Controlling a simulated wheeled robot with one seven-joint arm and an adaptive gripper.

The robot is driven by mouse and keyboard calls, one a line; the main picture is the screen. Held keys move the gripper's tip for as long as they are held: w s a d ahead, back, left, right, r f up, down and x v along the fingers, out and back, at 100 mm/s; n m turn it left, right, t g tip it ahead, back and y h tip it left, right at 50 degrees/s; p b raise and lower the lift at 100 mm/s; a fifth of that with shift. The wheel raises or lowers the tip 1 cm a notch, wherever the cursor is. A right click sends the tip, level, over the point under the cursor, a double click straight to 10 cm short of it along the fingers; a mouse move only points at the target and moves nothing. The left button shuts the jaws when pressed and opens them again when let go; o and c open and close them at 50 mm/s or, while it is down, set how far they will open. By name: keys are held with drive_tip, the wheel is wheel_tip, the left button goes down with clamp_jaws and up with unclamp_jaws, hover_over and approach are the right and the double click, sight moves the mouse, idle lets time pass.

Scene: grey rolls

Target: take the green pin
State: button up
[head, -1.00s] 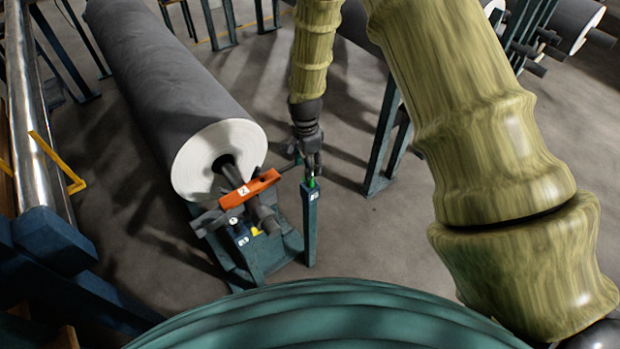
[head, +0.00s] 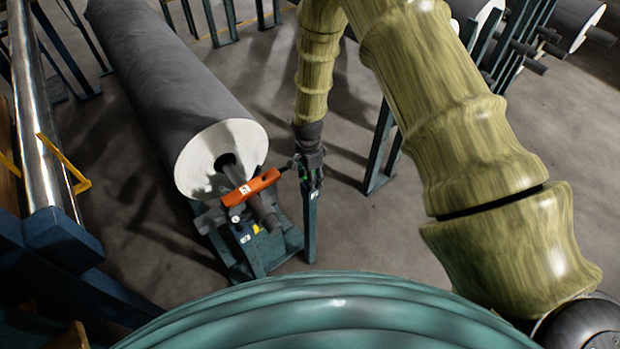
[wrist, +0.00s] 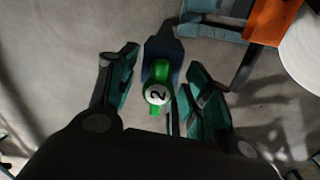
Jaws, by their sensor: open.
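The green pin (wrist: 158,93) has a round white face marked 2. It sits at the top of a blue-green post (head: 310,228). In the wrist view the pin lies between the two spread fingers of my gripper (wrist: 155,88), with the right finger closer to it than the left. In the head view my gripper (head: 311,182) hangs over the post top and mostly hides the pin; only a bit of green shows. The gripper is open. I cannot tell whether a finger touches the pin.
An orange bar (head: 250,188) lies just left of my gripper, over the shaft of a large grey roll (head: 165,75). The roll's stand (head: 265,250) is below it. Another blue-green frame (head: 382,150) stands to the right. Bare floor (head: 390,235) lies right of the post.

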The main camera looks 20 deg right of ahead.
clamp_jaws()
idle(0.4)
